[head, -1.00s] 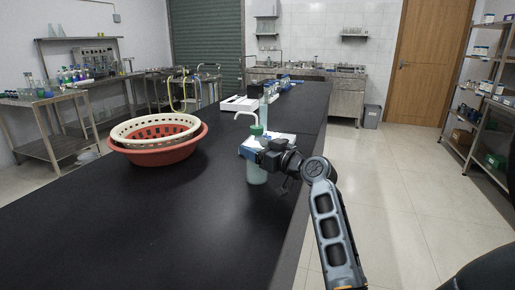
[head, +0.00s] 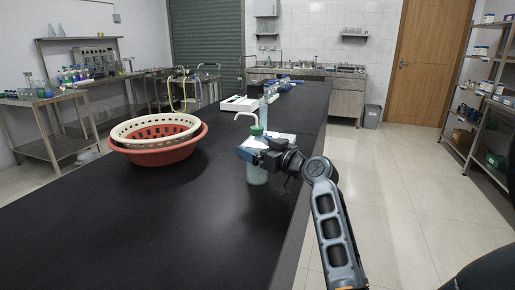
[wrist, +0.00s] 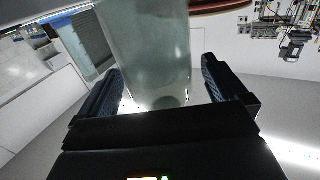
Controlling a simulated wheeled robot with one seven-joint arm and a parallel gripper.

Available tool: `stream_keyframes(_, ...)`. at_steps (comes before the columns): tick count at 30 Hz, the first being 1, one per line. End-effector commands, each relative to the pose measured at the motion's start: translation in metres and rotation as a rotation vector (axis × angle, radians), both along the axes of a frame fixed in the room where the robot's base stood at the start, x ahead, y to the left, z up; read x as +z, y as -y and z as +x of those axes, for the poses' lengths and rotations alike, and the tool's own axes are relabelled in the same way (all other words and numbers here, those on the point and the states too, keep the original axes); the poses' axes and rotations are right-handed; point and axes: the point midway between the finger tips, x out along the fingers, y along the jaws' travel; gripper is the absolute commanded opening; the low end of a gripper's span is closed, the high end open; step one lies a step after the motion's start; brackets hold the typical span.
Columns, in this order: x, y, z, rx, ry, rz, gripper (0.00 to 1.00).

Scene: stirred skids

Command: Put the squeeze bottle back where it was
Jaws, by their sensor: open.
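The squeeze bottle (head: 257,174) has a green cap and a white bent spout and stands upright on the black bench (head: 180,225). My gripper (head: 254,155) is at the bottle, around its upper body, in the head view. In the wrist view the pale translucent bottle (wrist: 152,50) is between the two dark fingers of my gripper (wrist: 160,88). The fingers are open, with a gap visible on both sides of the bottle.
A red basin (head: 150,154) with a cream perforated basket (head: 158,128) in it stands to the left. Behind the bottle are a white paper (head: 284,137), a clear cylinder (head: 264,112) and a white tray (head: 238,103). The near bench is clear.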

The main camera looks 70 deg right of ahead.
Motion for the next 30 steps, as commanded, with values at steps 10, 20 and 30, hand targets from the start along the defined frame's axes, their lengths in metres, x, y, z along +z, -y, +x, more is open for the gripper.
stream_keyframes(10, -0.004, -0.026, -0.065, -0.004, -0.001, 0.001, 0.99)
stream_keyframes(20, -0.002, -0.042, -0.105, -0.003, -0.001, 0.0, 0.99)
stream_keyframes(30, -0.001, -0.044, -0.108, -0.001, -0.001, 0.0, 0.99)
